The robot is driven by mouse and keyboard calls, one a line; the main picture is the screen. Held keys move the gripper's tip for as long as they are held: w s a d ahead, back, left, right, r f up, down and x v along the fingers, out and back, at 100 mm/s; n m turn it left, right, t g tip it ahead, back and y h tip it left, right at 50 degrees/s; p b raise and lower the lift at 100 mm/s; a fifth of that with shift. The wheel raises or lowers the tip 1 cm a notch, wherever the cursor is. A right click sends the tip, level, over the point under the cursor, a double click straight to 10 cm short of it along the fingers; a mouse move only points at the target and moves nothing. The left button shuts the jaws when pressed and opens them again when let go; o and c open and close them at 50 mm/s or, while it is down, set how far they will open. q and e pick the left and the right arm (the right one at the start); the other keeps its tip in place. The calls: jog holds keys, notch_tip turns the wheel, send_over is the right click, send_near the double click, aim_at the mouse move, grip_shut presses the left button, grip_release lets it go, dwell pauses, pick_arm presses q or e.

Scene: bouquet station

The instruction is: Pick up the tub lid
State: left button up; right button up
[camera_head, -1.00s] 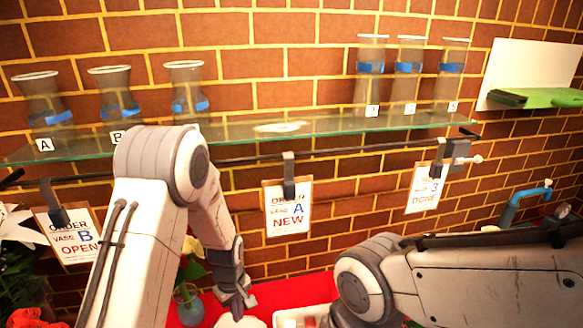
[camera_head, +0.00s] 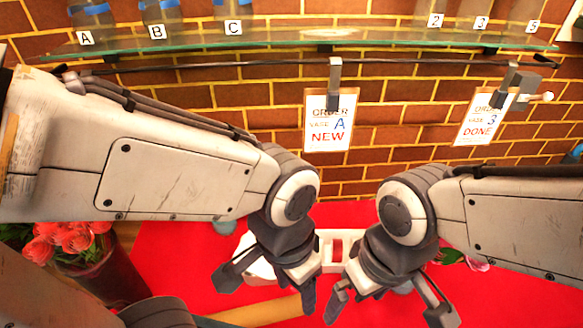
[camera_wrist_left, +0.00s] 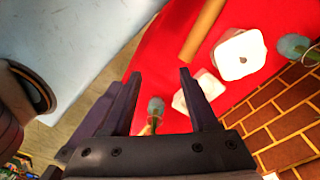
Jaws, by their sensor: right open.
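A white rounded-square piece with a small dark spot in its middle, apparently the tub lid (camera_wrist_left: 240,55), lies on the red cloth in the left wrist view. A second white piece (camera_wrist_left: 205,86) lies beside it; I cannot tell clearly which is lid and which is tub. In the head view a white piece (camera_head: 258,269) shows partly behind my left gripper (camera_head: 266,287). That gripper is open and empty, its fingers apart (camera_wrist_left: 158,76) and pointing over the cloth. My right gripper (camera_head: 388,308) is open and empty, close to the left one.
A white tray with compartments (camera_head: 331,240) stands behind the grippers. A brown roll or stick (camera_head: 262,312) lies in front. Red flowers in a dark vase (camera_head: 112,276) stand at left. A glass shelf (camera_head: 300,38) and order cards (camera_head: 328,130) are above. Red cloth (camera_head: 180,255) is clear at left.

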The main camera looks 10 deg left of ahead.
pick_arm(q)
jog(key=w+a+f+m+p, duration=0.15)
jog(key=w+f, duration=0.25)
jog(key=w, duration=0.4)
jog(key=w+a+f+m, duration=0.1)
jog(key=w+a+f, duration=0.2)
jog(key=w, duration=0.6)
jog(key=shift+m+y, duration=0.5)
jog(key=shift+m, duration=0.25)
jog(key=w+a+f, duration=0.2)
jog(key=a+f, duration=0.1)
jog(key=f, duration=0.1)
jog(key=w+a+f+p, duration=0.1)
jog(key=w+a+f, duration=0.1)
jog(key=f, duration=0.3)
jog(key=w+a+f+p, duration=0.1)
jog(key=w+a+f, duration=0.1)
jog(key=a+f, duration=0.2)
jog(key=shift+a+f, duration=0.1)
jog(key=shift+f, duration=0.95)
jog(key=f, duration=0.1)
jog(key=f+p, duration=0.1)
jog(key=f, duration=0.1)
jog(key=f+p, duration=0.1)
jog(key=shift+w+a+f, duration=0.1)
jog(key=shift+w+f, duration=0.05)
jog(key=shift+w, duration=0.2)
jog(key=shift+f, duration=0.4)
